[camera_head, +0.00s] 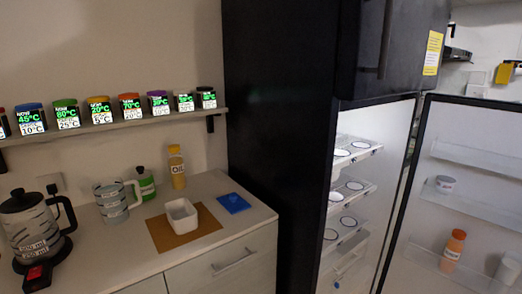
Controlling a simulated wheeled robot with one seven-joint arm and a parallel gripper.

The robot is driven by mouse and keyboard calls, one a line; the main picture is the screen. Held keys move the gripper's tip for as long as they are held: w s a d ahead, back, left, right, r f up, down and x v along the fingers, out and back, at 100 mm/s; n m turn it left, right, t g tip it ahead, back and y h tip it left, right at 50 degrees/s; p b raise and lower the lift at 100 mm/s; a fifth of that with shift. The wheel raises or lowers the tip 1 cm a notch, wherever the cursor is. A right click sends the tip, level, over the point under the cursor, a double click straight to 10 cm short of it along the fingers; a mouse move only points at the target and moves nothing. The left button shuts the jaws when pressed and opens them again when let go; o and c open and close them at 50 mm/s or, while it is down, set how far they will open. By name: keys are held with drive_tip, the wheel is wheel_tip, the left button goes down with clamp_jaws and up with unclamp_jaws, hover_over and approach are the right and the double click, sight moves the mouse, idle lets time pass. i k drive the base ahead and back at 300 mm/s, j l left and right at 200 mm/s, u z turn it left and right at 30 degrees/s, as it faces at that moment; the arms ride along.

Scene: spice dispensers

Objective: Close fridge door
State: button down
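The black fridge (272,150) stands right of the counter. Its lower door (476,125) is wide open, swung out to the right, with its white inner side and shelves facing me. The lit inside shows shelves (352,190) with round marked spots. The door's lower edge is cut off by the frame. My gripper is not in view.
The counter (255,215) holds a kettle (30,228), a striped mug (112,202), an oil bottle (177,168), a green bottle (146,184), a white bowl (181,215) on a brown mat and a blue item (233,202). Several spice dispensers line the wall shelf (120,123).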

sight(475, 142)
drive_tip(key=i+l+u, duration=0.2)
drive_tip(key=l, duration=0.85)
drive_tip(key=i+l+u, duration=0.2)
drive_tip(key=l, duration=0.9)
drive_tip(key=l+u, duration=0.2)
drive_tip(key=l, duration=0.9)
drive_tip(key=l+u, duration=0.2)
drive_tip(key=l, duration=0.5)
drive_tip(key=l+u, duration=0.2)
drive_tip(key=l, duration=0.55)
drive_tip(key=k+l+u, duration=0.2)
drive_tip(key=l, duration=0.5)
drive_tip(key=l+u, duration=0.15)
drive_tip(key=l, duration=0.55)
drive_tip(key=k+l+u, duration=0.2)
drive_tip(key=l, duration=0.45)
drive_tip(key=k+l+u, duration=0.2)
drive_tip(key=l, duration=0.45)
drive_tip(key=k+l+u, duration=0.2)
drive_tip(key=l, duration=0.4)
drive_tip(key=k+l+u, duration=0.2)
drive_tip(key=k+l, duration=0.2)
drive_tip(key=l, duration=0.15)
drive_tip(key=k+l, duration=0.65)
drive_tip(key=l+u, duration=0.05)
drive_tip(key=l, duration=0.05)
